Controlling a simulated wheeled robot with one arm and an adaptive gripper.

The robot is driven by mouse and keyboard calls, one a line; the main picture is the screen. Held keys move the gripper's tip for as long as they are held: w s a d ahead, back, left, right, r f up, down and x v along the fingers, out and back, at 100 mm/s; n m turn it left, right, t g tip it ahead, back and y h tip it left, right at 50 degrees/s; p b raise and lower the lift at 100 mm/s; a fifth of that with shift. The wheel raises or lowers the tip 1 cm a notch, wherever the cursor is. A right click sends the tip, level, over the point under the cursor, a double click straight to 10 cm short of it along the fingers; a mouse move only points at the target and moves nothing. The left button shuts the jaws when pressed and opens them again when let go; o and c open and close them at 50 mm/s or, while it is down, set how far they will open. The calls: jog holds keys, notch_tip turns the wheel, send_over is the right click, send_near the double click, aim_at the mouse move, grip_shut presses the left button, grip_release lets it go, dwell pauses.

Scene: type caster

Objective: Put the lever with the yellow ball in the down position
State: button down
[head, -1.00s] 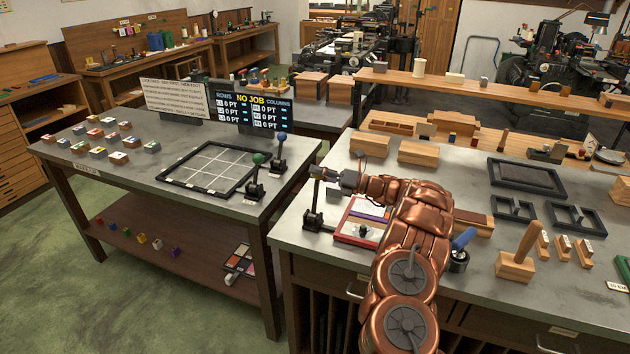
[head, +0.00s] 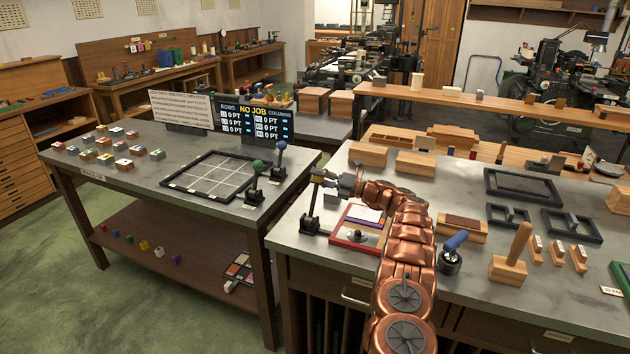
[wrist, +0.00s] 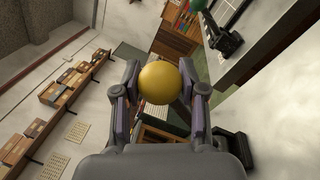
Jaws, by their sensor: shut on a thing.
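The lever (head: 311,213) stands on the left corner of the right-hand table, with a dark base and a dark stem that rises almost upright, leaning slightly right. In the head view its top is mostly hidden by my gripper (head: 324,178). In the wrist view the yellow ball (wrist: 159,84) sits between the two fingers of my gripper (wrist: 160,76), which is shut on it. The stem below the ball is mostly hidden there.
On the left table stand a green-ball lever (head: 256,170) and a blue-ball lever (head: 280,150), near a gridded frame (head: 195,193). A red-framed tray (head: 345,243) lies just right of the lever, under my arm. A blue-handled tool (head: 453,246) stands further right.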

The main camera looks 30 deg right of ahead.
jog(key=shift+d, duration=0.2)
dwell(0.4)
jog(key=c, duration=0.9)
grip_release()
jog(key=shift+d+f, duration=0.1)
jog(key=shift+o, duration=1.3)
jog(key=v, duration=0.7)
jog(key=shift+s, duration=0.1)
